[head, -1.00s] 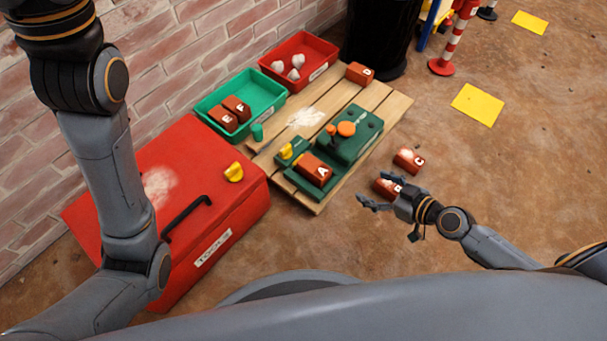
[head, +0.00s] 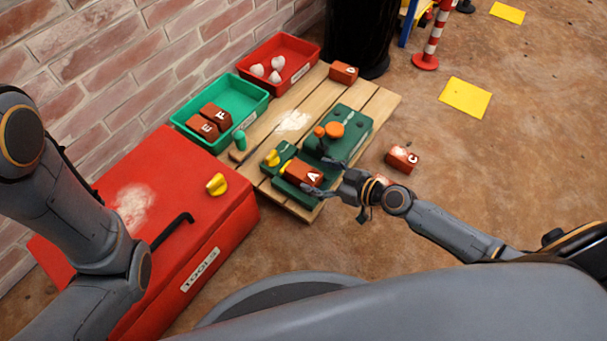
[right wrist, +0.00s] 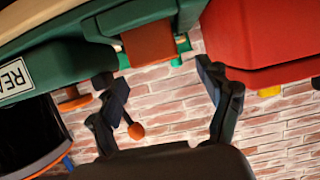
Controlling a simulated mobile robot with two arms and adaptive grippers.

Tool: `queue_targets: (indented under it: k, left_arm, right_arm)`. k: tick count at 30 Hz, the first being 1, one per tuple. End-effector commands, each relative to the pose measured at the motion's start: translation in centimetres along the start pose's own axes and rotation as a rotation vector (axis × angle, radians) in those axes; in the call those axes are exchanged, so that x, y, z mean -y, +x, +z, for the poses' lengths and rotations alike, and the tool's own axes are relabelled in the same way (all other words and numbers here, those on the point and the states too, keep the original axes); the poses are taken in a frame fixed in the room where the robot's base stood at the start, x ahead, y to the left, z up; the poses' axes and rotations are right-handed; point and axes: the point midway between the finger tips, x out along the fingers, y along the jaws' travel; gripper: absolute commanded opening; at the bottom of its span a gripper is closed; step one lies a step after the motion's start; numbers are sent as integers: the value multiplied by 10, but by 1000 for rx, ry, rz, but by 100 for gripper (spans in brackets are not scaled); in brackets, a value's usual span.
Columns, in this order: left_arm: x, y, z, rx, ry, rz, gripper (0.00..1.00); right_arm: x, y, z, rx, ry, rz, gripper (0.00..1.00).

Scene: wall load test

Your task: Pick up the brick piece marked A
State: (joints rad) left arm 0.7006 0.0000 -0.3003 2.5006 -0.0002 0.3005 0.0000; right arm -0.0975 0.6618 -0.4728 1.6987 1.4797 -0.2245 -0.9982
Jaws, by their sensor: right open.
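The red-brown brick piece marked A (head: 303,174) lies on the low green bed of a green machine (head: 350,140) with orange knobs. In the right wrist view a plain brick face (right wrist: 150,43) shows beyond the fingers, level with the gap between them; its letter is not visible there. My right gripper (head: 322,177) is open and empty, just right of brick A, with its fingers towards it. Its two dark fingers also show apart in the right wrist view (right wrist: 163,75). I cannot tell if a fingertip touches the brick. My left gripper is out of view.
The machine stands on a wooden pallet (head: 375,105) with brick D (head: 343,73). Brick C (head: 402,159) lies on the floor; another brick is mostly hidden behind my right wrist. A green tray (head: 258,104) holds bricks E and F. A red toolbox (head: 165,190) stands left.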

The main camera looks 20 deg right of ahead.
Motion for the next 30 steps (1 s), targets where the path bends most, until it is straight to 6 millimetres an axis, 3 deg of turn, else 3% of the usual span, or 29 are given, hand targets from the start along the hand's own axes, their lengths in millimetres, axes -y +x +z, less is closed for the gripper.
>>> queue_targets:
  k: [12,20,30]
  left_arm:
    - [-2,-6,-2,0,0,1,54]
    - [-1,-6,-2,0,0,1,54]
    - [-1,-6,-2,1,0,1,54]
  right_arm:
    - [0,51,2,-1,1,0,78]
    - [0,53,2,0,-1,0,78]
    - [0,53,2,0,0,0,11]
